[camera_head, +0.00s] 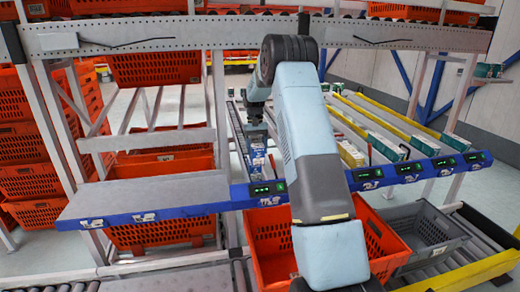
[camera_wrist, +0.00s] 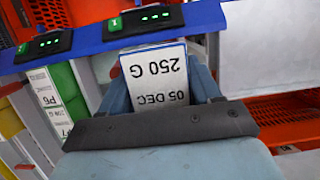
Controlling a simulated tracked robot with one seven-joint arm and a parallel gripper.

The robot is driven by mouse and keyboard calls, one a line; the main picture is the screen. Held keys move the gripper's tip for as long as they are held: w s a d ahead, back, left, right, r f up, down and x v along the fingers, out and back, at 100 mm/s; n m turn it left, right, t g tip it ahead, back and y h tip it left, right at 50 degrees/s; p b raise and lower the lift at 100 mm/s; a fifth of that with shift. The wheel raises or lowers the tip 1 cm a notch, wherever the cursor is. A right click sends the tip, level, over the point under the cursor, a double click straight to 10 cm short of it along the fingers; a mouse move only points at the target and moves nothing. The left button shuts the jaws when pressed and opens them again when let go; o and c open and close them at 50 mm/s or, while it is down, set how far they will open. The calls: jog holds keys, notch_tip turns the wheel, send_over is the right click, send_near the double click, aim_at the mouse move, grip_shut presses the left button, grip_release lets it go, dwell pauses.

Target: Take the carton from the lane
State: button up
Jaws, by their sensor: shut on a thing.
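A white carton with blue edges, printed "05 DEC 250 G", fills the middle of the wrist view (camera_wrist: 155,75). It reads upside down there. My gripper (camera_wrist: 160,88) has its blue-grey fingers on either side of this carton, shut on it. In the head view my gripper (camera_head: 255,122) reaches down behind the blue front rail, over the lane, with a blue and white carton (camera_head: 257,153) right under it. My own arm hides part of the lane to the right. I cannot tell how far the carton is off the lane.
The blue rail (camera_head: 215,200) with lit displays crosses in front of the lanes. An orange tote (camera_head: 388,243) and a grey tote (camera_head: 430,228) stand below it. Green and white cartons (camera_head: 387,147) sit in lanes to the right. A perforated beam (camera_head: 130,35) runs above.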

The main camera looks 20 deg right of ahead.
jog(key=s+a, duration=0.2)
jog(key=s, duration=1.1)
jog(key=s+a, duration=0.3)
jog(key=s, duration=1)
jog(key=shift+a, duration=0.15)
